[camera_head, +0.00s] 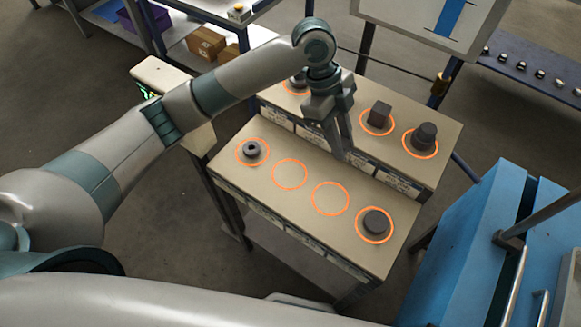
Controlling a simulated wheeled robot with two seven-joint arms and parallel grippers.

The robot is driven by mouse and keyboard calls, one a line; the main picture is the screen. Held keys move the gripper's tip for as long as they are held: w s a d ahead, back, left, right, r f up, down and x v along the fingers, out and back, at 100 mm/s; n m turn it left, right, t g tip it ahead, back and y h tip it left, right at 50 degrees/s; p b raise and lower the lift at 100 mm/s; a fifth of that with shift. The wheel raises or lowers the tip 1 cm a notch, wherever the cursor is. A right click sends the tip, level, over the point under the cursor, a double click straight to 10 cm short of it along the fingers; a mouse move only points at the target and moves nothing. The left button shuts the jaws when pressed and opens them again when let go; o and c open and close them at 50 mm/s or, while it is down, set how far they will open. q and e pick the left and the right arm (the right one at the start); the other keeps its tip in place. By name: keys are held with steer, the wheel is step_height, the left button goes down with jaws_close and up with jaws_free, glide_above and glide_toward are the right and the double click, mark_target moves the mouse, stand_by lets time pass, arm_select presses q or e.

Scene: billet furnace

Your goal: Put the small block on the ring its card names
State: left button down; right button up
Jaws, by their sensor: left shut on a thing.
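My left gripper (342,150) reaches down over the middle of the two-step stand, at the riser between the steps. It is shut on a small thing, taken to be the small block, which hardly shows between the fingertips. On the lower step (268,202), two middle orange rings are empty: the left one (290,174) and the right one (330,198). White cards with print too small to read line the step fronts, one being a card (397,181) right of the gripper. My right gripper is not in view.
The upper step bears a dark block (380,115), a stepped round part (425,135) and a partly hidden part (299,80). A blue cabinet (468,235) stands at right.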

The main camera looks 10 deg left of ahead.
arm_select(q)
steer(key=shift+a+f, duration=0.25)
steer(key=shift+a, duration=0.2)
steer(key=a+f+p, duration=0.1)
steer(key=a+f, duration=0.1)
steer(key=a, duration=0.1)
steer(key=s+a+f+p, duration=0.1)
steer(key=a+f, duration=0.1)
steer(key=a, duration=0.2)
steer(key=s+a+f+p, duration=0.1)
steer(key=a+f+p, duration=0.1)
steer(key=a, duration=0.1)
steer(key=shift+a+f, duration=0.2)
steer(key=shift+a, duration=0.1)
steer(key=shift+f, duration=0.1)
